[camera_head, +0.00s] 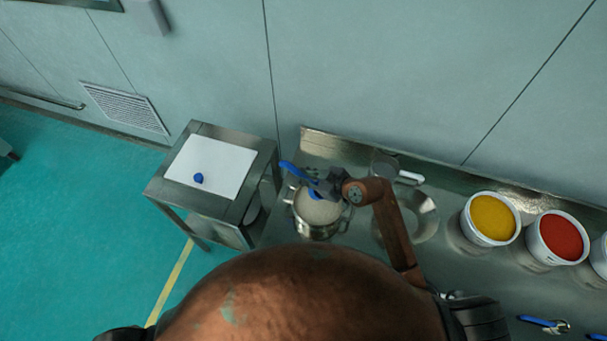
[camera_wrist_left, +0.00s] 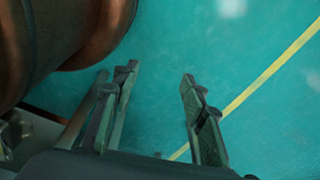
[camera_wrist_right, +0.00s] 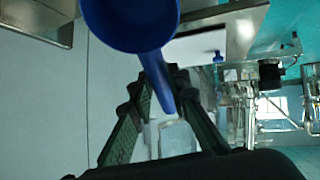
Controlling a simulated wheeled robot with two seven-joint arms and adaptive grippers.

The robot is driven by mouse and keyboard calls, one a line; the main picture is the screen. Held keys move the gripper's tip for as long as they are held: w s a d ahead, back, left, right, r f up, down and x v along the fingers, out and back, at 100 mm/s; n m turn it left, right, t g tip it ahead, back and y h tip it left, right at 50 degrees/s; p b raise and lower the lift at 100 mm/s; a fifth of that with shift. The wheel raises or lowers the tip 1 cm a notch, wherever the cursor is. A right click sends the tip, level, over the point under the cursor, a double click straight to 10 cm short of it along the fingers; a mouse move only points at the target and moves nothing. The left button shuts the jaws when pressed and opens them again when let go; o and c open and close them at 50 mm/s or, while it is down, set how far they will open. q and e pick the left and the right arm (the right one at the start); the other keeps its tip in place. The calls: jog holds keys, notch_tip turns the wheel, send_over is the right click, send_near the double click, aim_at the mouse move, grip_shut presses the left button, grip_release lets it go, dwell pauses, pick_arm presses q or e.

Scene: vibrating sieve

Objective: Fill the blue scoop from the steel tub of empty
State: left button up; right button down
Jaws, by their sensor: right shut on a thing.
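The blue scoop is held in my right gripper (camera_head: 328,186). A long blue part of the scoop (camera_head: 289,166) sticks out to the upper left, and another bit of blue shows over the steel tub. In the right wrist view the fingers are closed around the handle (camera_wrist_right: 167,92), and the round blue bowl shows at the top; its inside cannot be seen. The steel tub (camera_head: 318,232) with side handles holds pale material (camera_head: 318,209). The gripper covers part of its far rim. My left gripper (camera_wrist_left: 160,105) is open and empty above the green floor.
A steel stand with a white sheet (camera_head: 215,165) and a small blue knob (camera_head: 198,178) is at left. Right of the tub lie a steel ring or dish (camera_head: 428,218), a yellow-filled bucket (camera_head: 492,218), a red-filled bucket (camera_head: 560,238) and a blue-handled tool (camera_head: 537,321).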

jog(key=shift+f+b, duration=0.3)
jog(key=shift+f, duration=0.2)
jog(key=shift+s+f+b, duration=0.1)
jog(key=shift+f+b, duration=0.8)
jog(key=shift+b, duration=0.35)
jog(key=shift+f+b, duration=0.25)
jog(key=shift+b, duration=0.1)
pick_arm(q)
jog(key=s+f+b, duration=0.3)
jog(key=f+b, duration=0.6)
jog(key=f, duration=0.5)
jog(key=shift+s+f+g+b, duration=0.2)
jog(key=shift+s+g+b, duration=0.1)
jog(key=shift+b, duration=0.1)
pick_arm(e)
jog(key=s+d+f, duration=0.2)
jog(key=d+f, duration=0.1)
jog(key=f, duration=0.5)
jog(key=shift+d+f, duration=0.15)
jog(key=shift+f, duration=0.15)
